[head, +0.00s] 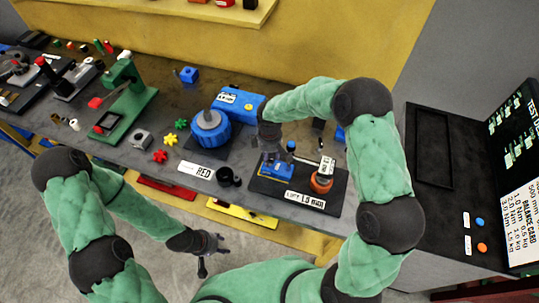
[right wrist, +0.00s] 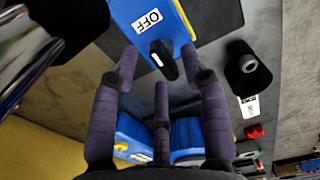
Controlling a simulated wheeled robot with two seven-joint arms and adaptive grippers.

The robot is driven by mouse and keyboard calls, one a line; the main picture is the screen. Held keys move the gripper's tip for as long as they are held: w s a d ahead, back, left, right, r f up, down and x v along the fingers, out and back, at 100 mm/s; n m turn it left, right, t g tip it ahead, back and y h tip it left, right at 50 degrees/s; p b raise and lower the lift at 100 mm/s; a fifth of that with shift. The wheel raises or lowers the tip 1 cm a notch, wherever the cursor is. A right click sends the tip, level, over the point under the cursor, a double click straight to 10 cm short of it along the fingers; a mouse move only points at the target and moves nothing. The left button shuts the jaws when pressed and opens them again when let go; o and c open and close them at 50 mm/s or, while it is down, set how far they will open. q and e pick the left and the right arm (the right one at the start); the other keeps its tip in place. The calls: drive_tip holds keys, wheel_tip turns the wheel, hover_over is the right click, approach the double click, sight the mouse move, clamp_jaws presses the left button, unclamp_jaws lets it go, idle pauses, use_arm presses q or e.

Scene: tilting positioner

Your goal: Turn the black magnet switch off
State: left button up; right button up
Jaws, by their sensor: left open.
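The black magnet switch (right wrist: 163,62) is a small elongated lever on a blue block (right wrist: 140,14), beside a white OFF label (right wrist: 148,21). The switch's position is hard to tell. In the head view the blue block (head: 277,170) sits on a black base plate, with the switch too small to make out. My right gripper (head: 271,146) is just above the block. In the right wrist view its fingers (right wrist: 160,70) are spread, with the lever showing between the tips; contact cannot be told. My left gripper (head: 208,246) hangs open and empty in front of the bench.
An orange round part (head: 321,184) stands on the plate right of the block. A green press (head: 124,100) stands further left. A screen (head: 518,150) is at right.

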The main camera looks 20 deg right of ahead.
wheel_tip(320, 180, up, 12)
idle(0.6)
idle(0.5)
